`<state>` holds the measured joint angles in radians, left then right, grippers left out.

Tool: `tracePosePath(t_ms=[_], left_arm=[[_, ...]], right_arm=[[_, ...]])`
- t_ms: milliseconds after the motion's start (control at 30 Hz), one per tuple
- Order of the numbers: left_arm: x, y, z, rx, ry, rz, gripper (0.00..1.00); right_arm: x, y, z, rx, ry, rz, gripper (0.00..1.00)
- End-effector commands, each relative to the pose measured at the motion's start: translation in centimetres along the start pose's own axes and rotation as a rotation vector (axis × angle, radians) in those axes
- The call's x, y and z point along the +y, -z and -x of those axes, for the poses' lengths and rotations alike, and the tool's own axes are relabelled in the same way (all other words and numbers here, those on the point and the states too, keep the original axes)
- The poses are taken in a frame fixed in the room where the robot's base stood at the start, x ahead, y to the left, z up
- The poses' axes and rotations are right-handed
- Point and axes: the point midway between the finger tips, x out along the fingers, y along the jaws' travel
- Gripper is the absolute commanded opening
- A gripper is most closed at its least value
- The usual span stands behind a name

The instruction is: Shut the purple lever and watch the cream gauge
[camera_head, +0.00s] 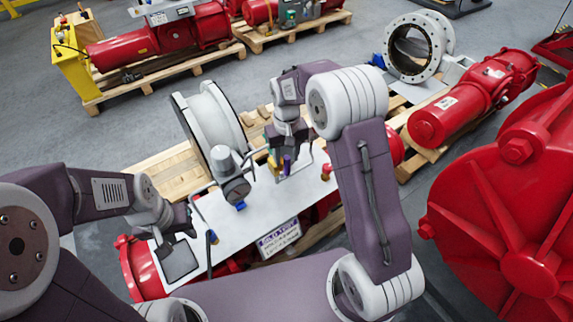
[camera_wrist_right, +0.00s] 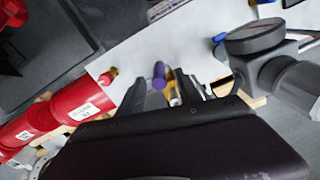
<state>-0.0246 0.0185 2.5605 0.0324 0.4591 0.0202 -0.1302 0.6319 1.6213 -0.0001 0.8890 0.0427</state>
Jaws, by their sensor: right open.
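The purple lever (camera_head: 287,164) stands on the white panel (camera_head: 262,205), close under my right gripper (camera_head: 284,152). In the right wrist view the purple lever (camera_wrist_right: 159,75) shows between the fingertips of my right gripper (camera_wrist_right: 162,82), which is open; I cannot tell whether they touch it. A round gauge (camera_wrist_right: 255,38) with a dark face and grey body is seen at a slant; its reading is not legible and I cannot confirm it is cream.
A yellow handle (camera_head: 272,166) is beside the purple lever, and a red knob (camera_head: 326,170) is to its right. A blue-ended part (camera_head: 240,206) is by the gauge. A large white flanged pipe (camera_head: 212,122) stands behind. A big red flanged body (camera_head: 510,220) is at right.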

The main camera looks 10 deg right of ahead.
Motion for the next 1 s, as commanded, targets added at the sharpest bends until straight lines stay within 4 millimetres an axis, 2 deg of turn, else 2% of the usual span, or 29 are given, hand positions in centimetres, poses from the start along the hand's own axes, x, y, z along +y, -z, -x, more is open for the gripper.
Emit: tracePosePath(t_ms=[100, 233, 367, 567, 600, 733, 1000], left_arm=[[0.0, 0.1, 0.4, 0.0, 0.0, 0.0, 0.36], [0.0, 0.1, 0.6, 0.0, 0.0, 0.0, 0.36], [0.0, 0.1, 0.6, 0.0, 0.0, 0.0, 0.36], [0.0, 0.1, 0.6, 0.0, 0.0, 0.0, 0.36], [0.0, 0.1, 0.6, 0.0, 0.0, 0.0, 0.36], [0.0, 0.1, 0.6, 0.0, 0.0, 0.0, 0.36], [0.0, 0.1, 0.6, 0.0, 0.0, 0.0, 0.36]], right_arm=[[0.0, -0.1, -2.4, -0.005, 0.0, 0.0, 0.41], [0.0, -0.1, -4.4, -0.003, 0.0, 0.0, 0.41], [0.0, -0.1, -5.3, -0.001, 0.0, 0.0, 0.41], [0.0, 0.0, -5.4, 0.001, 0.0, 0.0, 0.41], [0.0, 0.0, -5.4, 0.001, 0.0, 0.0, 0.38], [0.0, 0.0, -5.3, 0.001, 0.0, 0.0, 0.02], [0.0, 0.0, -5.3, 0.0, 0.0, 0.0, 0.0]])
